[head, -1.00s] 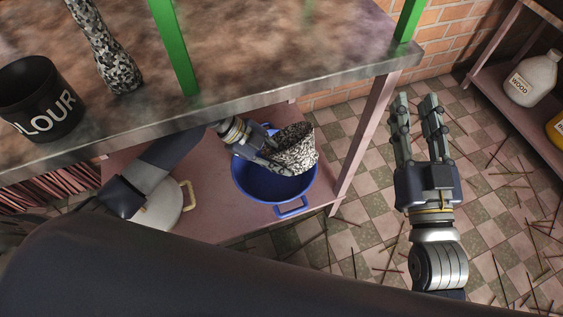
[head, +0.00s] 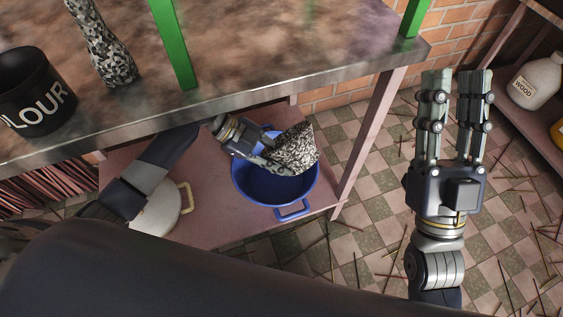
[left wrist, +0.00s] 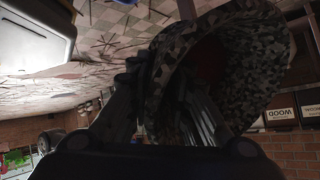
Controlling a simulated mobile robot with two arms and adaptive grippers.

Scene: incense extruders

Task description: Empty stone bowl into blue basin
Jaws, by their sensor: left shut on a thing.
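The speckled black-and-white stone bowl (head: 294,149) is held tilted on its side over the blue basin (head: 277,191), which stands on the lower shelf. My left gripper (head: 262,157) is shut on the bowl's wall. In the left wrist view the bowl (left wrist: 262,62) fills the upper right, with its dark hollow partly showing. No contents can be made out in the bowl or falling from it. The basin's visible inside is plain blue; part of it is hidden under the bowl. My right gripper (head: 456,85) is raised at the right, its fingers apart and empty.
The upper counter (head: 230,85) overhangs the shelf (head: 225,222) and carries a black flour canister (head: 35,95) and a speckled vase (head: 103,45). A white pot (head: 160,208) stands left of the basin. Sticks litter the tiled floor. A white bottle (head: 537,82) stands at the right.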

